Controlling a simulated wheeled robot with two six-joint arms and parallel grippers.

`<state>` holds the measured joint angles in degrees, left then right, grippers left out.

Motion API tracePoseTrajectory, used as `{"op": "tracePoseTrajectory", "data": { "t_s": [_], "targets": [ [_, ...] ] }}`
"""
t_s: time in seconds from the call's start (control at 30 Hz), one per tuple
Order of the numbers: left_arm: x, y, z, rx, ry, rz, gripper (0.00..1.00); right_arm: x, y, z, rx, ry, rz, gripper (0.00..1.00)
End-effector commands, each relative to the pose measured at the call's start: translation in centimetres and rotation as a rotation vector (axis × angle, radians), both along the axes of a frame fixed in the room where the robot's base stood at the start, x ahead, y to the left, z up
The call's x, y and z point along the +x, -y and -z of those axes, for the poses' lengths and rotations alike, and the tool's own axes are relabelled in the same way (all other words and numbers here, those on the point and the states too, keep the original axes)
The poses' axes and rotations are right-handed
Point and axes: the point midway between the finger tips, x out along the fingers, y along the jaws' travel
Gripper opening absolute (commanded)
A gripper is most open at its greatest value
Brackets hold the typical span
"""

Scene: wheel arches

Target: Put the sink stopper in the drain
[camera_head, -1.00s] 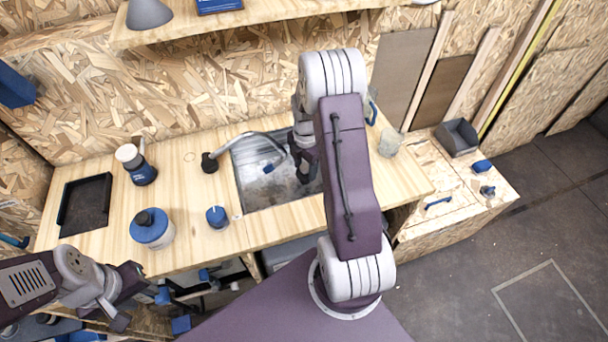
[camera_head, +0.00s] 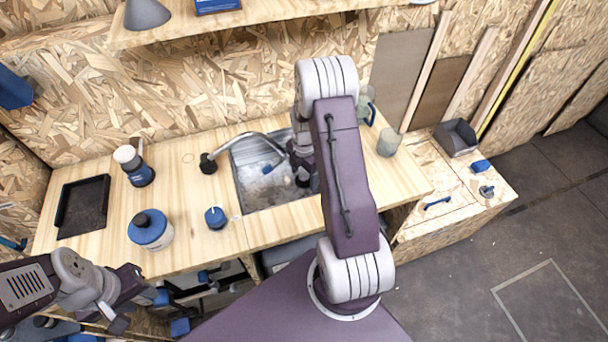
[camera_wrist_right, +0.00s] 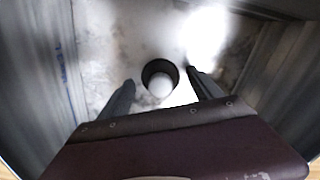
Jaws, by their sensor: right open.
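The sink (camera_head: 256,187) is set into the wooden counter, with a curved tap (camera_head: 240,141) over it. In the right wrist view a dark round drain (camera_wrist_right: 149,68) lies in the sink floor. A pale round thing, which looks like the stopper (camera_wrist_right: 160,86), shows inside its dark ring; I cannot tell how deep it sits. My right gripper (camera_wrist_right: 162,92) is open, its fingers on either side of the drain and apart from the pale thing. In the head view my right arm partly hides the sink and that gripper. My left gripper (camera_head: 122,300) hangs low at the left, its fingertips unclear.
A black tray (camera_head: 82,207), a blue-and-white jar (camera_head: 150,230), a blue bottle (camera_head: 136,168) and a small blue-topped thing (camera_head: 215,217) stand left of the sink. A cup (camera_head: 388,143) stands right of it. The sink walls rise close around my right gripper.

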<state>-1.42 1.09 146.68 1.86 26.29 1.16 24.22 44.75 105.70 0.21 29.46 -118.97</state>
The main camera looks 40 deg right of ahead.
Motion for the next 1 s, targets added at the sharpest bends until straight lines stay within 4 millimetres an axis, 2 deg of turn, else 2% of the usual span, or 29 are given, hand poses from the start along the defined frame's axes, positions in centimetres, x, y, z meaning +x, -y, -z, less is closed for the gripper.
{"op": "tracePoseTrajectory", "data": {
  "t_s": [0.13, 0.3, 0.5, 0.67, 1.0],
  "targets": [
    [0.0, 0.0, -0.3, 0.000, 0.000, 0.000, 0.36, 0.1, 0.1, -2.9, -0.003, 0.006, 0.000, 0.74],
    [0.0, 0.0, -0.7, 0.000, 0.000, 0.000, 0.36, 0.1, 0.1, -7.5, -0.004, 0.006, 0.000, 0.74],
    [0.0, 0.0, -0.9, 0.000, 0.000, 0.000, 0.36, 0.1, 0.0, -11.2, -0.001, 0.002, 0.000, 0.74],
    [0.0, 0.0, -1.0, 0.000, 0.000, 0.000, 0.36, 0.0, 0.0, -12.2, -0.001, 0.001, 0.000, 0.74],
    [0.0, 0.0, -1.0, 0.000, 0.000, 0.000, 0.36, 0.0, 0.0, -12.1, 0.000, 0.000, 0.000, 0.74]
  ]
}}
